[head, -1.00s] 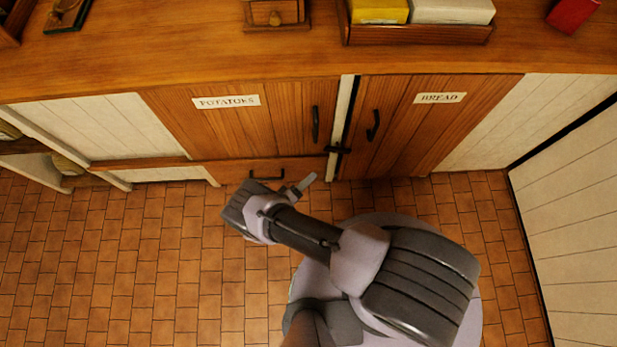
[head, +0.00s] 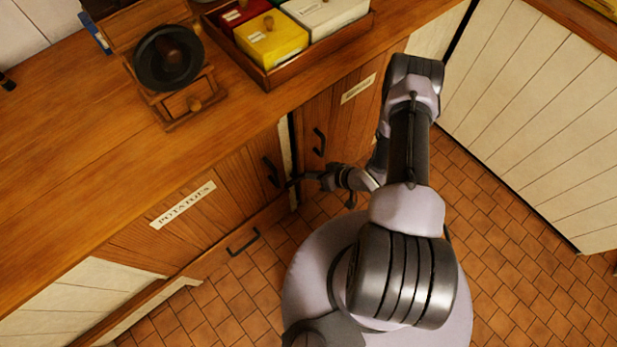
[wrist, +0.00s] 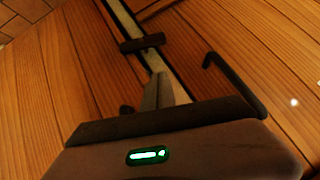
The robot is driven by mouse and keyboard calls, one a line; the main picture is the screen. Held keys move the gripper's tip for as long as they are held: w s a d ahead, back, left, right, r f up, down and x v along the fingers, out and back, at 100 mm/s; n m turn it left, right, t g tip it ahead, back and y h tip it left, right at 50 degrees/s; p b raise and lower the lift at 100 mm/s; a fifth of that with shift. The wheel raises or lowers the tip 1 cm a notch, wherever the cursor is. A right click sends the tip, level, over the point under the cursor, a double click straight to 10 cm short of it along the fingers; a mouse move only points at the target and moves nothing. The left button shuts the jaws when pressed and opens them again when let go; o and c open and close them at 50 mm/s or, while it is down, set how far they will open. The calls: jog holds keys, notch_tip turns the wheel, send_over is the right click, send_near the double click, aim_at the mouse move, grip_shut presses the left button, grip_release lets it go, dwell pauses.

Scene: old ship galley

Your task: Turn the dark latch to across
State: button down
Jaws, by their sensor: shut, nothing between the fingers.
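The dark latch (wrist: 142,43) is a short bar on the pale strip between two wooden doors. In the wrist view it lies crosswise over the strip, reaching toward both doors. In the head view the latch (head: 298,182) is small and partly merges with the dark end of my arm. My gripper (wrist: 160,78) is shut and empty, its fingers pointing along the strip toward the latch. In the wrist view a small gap shows between fingertips and latch; I cannot tell the depth between them. In the head view my gripper (head: 322,179) is close beside the latch.
Dark door handles (head: 271,171) and (head: 319,142) flank the strip. A drawer handle (head: 243,242) is lower left. On the counter (head: 60,180) stand a grinder (head: 190,100) and a tray (head: 290,75) of boxes. White panelling (head: 540,130) is at right; tiled floor (head: 225,300) is open at lower left.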

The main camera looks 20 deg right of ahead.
jog(key=b, duration=0.3)
send_over(296, 181)
jog(key=s+d, duration=0.1)
notch_tip(296, 181, down, 6)
jog(key=shift+s+a+f+b, duration=0.15)
jog(key=shift+a+f+b, duration=0.1)
jog(key=shift+f+b, duration=0.3)
jog(key=shift+s+a+f+b, duration=0.15)
jog(key=shift+a+f+b, duration=0.15)
jog(key=shift+f, duration=0.4)
jog(key=shift+a, duration=0.1)
